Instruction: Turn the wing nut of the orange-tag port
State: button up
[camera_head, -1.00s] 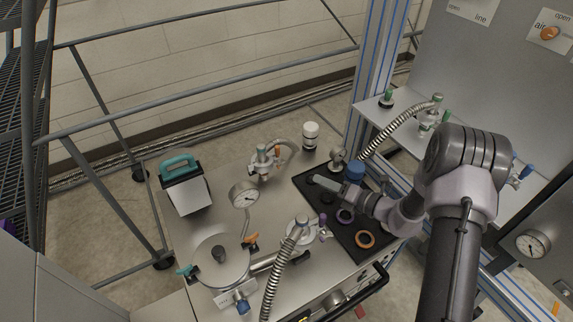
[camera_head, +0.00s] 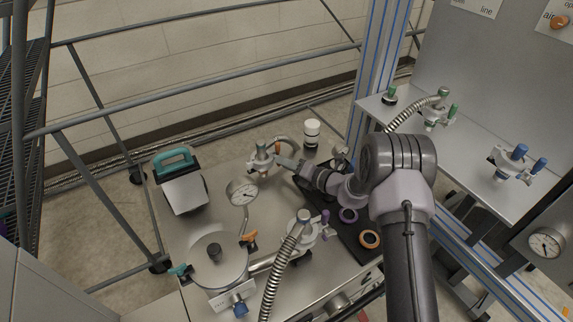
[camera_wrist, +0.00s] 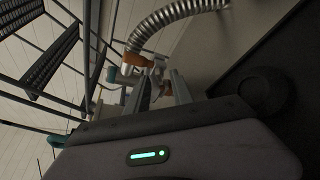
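The orange-tag port (camera_head: 262,160) is a metal fitting with a short hose on the bench, left of my gripper in the head view. A small orange part (camera_head: 277,148) shows on it. In the wrist view an orange part (camera_wrist: 134,62) sits at the hose end, just beyond the fingers. My gripper (camera_wrist: 160,80) is open, its two fingers apart. A smaller orange-brown piece (camera_wrist: 167,90) shows between or behind them; contact cannot be told. In the head view my gripper (camera_head: 281,162) reaches the port's right side. The wing nut's exact outline is unclear.
A ribbed hose (camera_head: 278,270) rises nearer the front.

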grip_shut()
jog(key=shift+r, duration=0.1)
jog(key=shift+s+n+h+p, duration=0.1)
jog(key=shift+n+h+p, duration=0.25)
jog(key=shift+n, duration=0.35)
jog(key=shift+a+n+h, duration=0.1)
jog(key=shift+n+h, duration=0.55)
jog(key=shift+n, duration=0.25)
jog(key=shift+s+a+n+t+h+b, duration=0.15)
jog(key=shift+n+t+h+b, duration=0.45)
jog(key=shift+n+b, duration=0.4)
jog(key=shift+r+n+t+h+b, duration=0.1)
jog(key=shift+n+t+h+b, duration=0.2)
jog(key=shift+n+h+b, duration=0.45)
jog(key=shift+n, duration=0.35)
